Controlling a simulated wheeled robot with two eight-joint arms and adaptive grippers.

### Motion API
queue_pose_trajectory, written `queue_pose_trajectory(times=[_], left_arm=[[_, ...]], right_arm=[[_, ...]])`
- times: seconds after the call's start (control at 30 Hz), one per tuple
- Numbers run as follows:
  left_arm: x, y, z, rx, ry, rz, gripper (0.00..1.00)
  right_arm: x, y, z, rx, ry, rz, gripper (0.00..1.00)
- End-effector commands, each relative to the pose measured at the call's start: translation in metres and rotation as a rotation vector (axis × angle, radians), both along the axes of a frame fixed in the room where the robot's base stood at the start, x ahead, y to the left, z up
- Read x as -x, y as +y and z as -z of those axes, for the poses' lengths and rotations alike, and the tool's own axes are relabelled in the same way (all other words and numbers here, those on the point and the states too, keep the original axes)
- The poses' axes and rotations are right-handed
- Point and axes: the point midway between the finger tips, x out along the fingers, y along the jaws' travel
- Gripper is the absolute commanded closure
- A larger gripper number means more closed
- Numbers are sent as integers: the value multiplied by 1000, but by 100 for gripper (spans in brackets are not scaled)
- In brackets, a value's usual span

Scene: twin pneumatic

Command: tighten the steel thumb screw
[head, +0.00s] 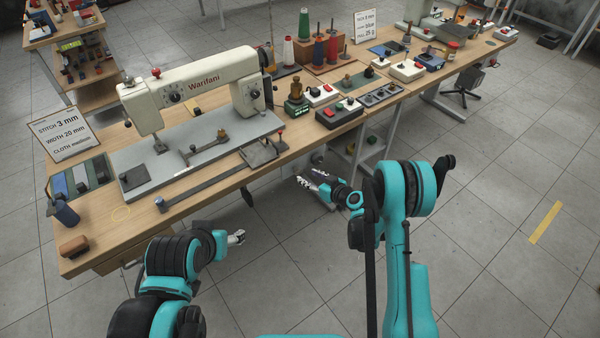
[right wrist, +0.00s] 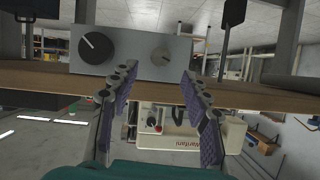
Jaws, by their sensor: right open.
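In the right wrist view, which is upside down, a grey box (right wrist: 125,62) sits at the wooden table edge. It carries a large black knob (right wrist: 95,47) and a smaller greyish knob (right wrist: 160,56); I cannot tell whether the smaller one is the steel thumb screw. My right gripper (right wrist: 155,78) is open, its purple-padded fingers apart with nothing visibly held between them. In the head view, my right gripper (head: 310,180) is just off the table's front edge. My left gripper (head: 238,237) is low in front of the table, and its jaws are too small to read.
The sewing machine (head: 195,85) stands on the wooden table (head: 95,245), with a long dark bar (head: 210,185) before it. Small switch boxes (head: 340,112) and thread spools (head: 289,52) stand to the right. A sign card (head: 66,133) is at left. Open floor (head: 500,215) lies at right.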

Motion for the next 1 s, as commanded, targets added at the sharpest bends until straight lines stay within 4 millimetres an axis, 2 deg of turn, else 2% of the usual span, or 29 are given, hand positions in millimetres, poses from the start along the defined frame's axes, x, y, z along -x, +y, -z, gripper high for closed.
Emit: queue_pose_trajectory(times=[0.2, 0.4, 0.73, 0.77, 0.93, 1.0], left_arm=[[0, 0, 15, 0, 0, 0, 39], [0, 0, 22, 0, 0, 0, 39], [0, 0, 22, 0, 0, 0, 39], [0, 0, 22, 0, 0, 0, 39], [0, 0, 22, 0, 0, 0, 39], [0, 0, 22, 0, 0, 0, 39]], right_arm=[[-27, 22, 17, 1, 1, -2, 53], [-45, 35, 25, 1, 2, -1, 53], [-49, 39, 25, 1, 2, 0, 53], [-49, 39, 25, 1, 2, 0, 55], [-49, 38, 25, 1, 2, 0, 100], [-49, 38, 25, 1, 2, 0, 100]])
